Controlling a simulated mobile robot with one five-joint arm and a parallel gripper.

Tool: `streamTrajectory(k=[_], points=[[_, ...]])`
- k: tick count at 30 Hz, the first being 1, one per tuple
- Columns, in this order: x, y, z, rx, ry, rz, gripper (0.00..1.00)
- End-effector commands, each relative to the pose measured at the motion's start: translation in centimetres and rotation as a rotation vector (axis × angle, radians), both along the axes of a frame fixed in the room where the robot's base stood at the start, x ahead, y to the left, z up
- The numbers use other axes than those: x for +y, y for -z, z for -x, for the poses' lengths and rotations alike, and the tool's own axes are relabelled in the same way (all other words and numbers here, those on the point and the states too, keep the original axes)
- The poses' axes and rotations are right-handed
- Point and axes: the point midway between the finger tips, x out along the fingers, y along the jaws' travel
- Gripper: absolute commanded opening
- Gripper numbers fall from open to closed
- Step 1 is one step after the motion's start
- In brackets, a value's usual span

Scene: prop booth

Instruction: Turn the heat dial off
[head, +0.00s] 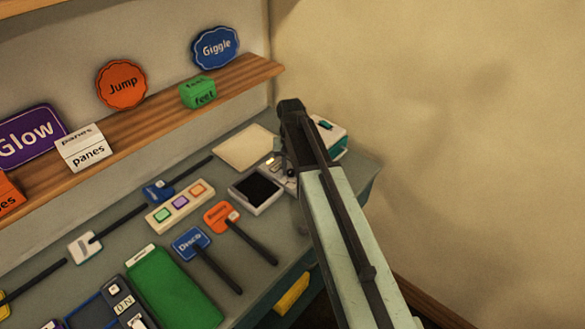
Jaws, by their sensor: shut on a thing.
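A small pale device with a black square plate (257,188) sits on the grey counter, with a light control strip (271,162) at its upper right side. My gripper (287,168) points down at the right part of this strip and is shut there, on what seems to be the heat dial. The dial itself is mostly hidden by my gripper and arm, so its setting cannot be read.
A white and teal box (331,137) stands close right of my arm. A cream board (245,147) lies behind the device. Paddle signs, a button strip (180,206) and a green pad (172,290) lie left. A wooden shelf (150,123) runs above; a wall is right.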

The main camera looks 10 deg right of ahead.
Motion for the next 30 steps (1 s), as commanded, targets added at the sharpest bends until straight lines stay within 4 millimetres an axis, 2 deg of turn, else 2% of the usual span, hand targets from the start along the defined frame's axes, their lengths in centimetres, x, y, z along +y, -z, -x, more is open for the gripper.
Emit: streamTrajectory(k=[12, 13, 15, 25, 30], points=[[0.0, 0.0, -0.3, -0.008, 0.007, 0.000, 0.00], [0.0, 0.0, -0.3, -0.008, 0.007, 0.000, 0.29], [0.0, 0.0, -0.2, -0.007, 0.007, 0.000, 0.49], [0.0, -0.1, -0.1, -0.003, 0.006, 0.000, 0.49], [0.0, -1.7, -0.1, -0.003, 0.006, 0.000, 0.49]])
